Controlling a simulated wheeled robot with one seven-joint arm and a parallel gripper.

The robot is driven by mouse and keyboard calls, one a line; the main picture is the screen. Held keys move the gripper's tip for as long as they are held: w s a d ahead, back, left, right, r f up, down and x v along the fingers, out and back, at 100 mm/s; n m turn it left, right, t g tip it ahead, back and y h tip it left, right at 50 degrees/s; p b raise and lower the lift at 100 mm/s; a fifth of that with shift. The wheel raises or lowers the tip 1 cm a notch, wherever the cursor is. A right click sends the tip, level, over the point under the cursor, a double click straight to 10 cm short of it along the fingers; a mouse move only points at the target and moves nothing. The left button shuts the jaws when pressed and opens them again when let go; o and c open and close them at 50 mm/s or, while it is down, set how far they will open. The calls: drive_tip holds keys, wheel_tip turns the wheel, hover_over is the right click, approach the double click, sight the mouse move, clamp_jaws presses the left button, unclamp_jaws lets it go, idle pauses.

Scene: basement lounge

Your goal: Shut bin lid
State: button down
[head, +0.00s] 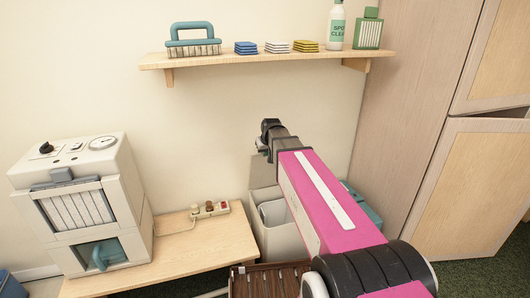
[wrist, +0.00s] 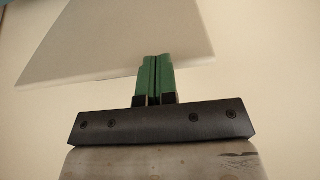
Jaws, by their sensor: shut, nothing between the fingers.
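A pale flat panel, which looks like the lid (wrist: 115,40), fills the upper part of that view beyond the fingertips. I cannot tell whether the fingers touch it. In the head view the fingertips are hidden; the dark wrist end is just above the lid.
A wall shelf (head: 270,60) with a brush, folded cloths and bottles hangs above. A low wooden table (head: 205,248) with a power strip (head: 210,210) is left of the bin, beside a white machine (head: 85,205). A tall cabinet (head: 408,100) stands at right. A brown slatted item (head: 262,282) is in front.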

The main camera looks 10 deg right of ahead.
drive_tip(key=shift+s, duration=0.15)
drive_tip(key=shift+s+d+f, duration=0.2)
drive_tip(key=shift+s+f, duration=0.05)
drive_tip(key=shift+s, duration=0.45)
drive_tip(key=shift+s+f, duration=0.1)
drive_tip(key=shift+s, duration=0.1)
drive_tip(key=shift+s+d+f, duration=0.15)
drive_tip(key=shift+s+f, duration=0.1)
drive_tip(key=shift+s, duration=0.45)
wheel_tip(320, 180, up, 9)
drive_tip(key=s, duration=0.2)
drive_tip(key=shift+d, duration=0.2)
idle(1.1)
